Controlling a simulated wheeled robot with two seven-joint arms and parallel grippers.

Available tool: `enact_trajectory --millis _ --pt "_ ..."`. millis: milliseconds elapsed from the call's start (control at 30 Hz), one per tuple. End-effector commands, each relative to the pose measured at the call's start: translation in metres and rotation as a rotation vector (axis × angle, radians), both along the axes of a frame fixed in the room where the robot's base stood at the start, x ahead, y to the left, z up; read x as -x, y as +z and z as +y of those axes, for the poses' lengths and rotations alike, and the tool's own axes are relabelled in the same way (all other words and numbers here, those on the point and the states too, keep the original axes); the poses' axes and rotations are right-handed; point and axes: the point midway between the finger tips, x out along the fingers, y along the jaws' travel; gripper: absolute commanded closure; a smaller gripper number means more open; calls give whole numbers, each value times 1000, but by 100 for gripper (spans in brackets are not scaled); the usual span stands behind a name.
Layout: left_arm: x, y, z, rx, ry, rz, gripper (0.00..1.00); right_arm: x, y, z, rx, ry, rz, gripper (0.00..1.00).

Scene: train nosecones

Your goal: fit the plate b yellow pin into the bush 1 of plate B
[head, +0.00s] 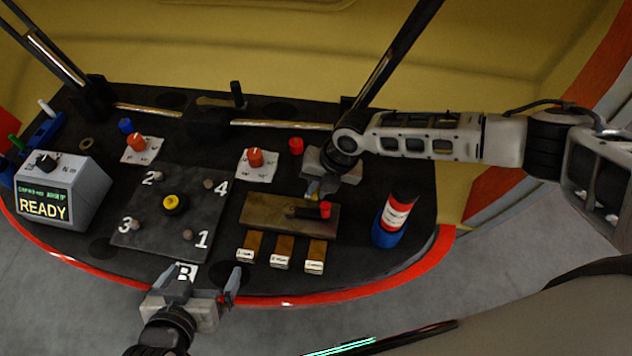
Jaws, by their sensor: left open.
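Plate B (150,225) is a dark square plate on the bench, with numbers 1 to 4 at its corners and a B label at its front edge. Bush 1 (187,235) is a small brownish round spot beside the number 1. A yellow round piece with a dark centre (175,203) sits mid-plate; I cannot tell if it is a pin. My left gripper (210,272) is open and empty at the plate's front edge. My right gripper (315,190) points down above a brown block (270,214).
A red-and-black tool (325,210) lies on the block. Several labelled brown strips (281,252) lie in front. A blue-based red-and-white bottle (397,212) stands right. A READY display box (55,195) stands left. Orange knobs (255,158) and metal rods are behind.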

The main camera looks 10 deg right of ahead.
Motion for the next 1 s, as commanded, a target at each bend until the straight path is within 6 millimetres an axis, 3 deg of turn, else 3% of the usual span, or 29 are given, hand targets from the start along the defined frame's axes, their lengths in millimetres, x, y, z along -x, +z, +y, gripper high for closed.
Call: enact_trajectory --millis 367,533,667,1000 --pt "0 0 0 0 0 0 0 -1 2 0 -1 0 -1 100" --pt "-2 -1 0 -1 0 -3 0 -1 11 0 -1 0 -3 100" --pt "-3 -3 0 -1 0 -3 0 -1 30 0 -2 1 -4 100" --pt "-4 6 0 0 0 -10 0 47 91 -14 -1 2 -4 100"
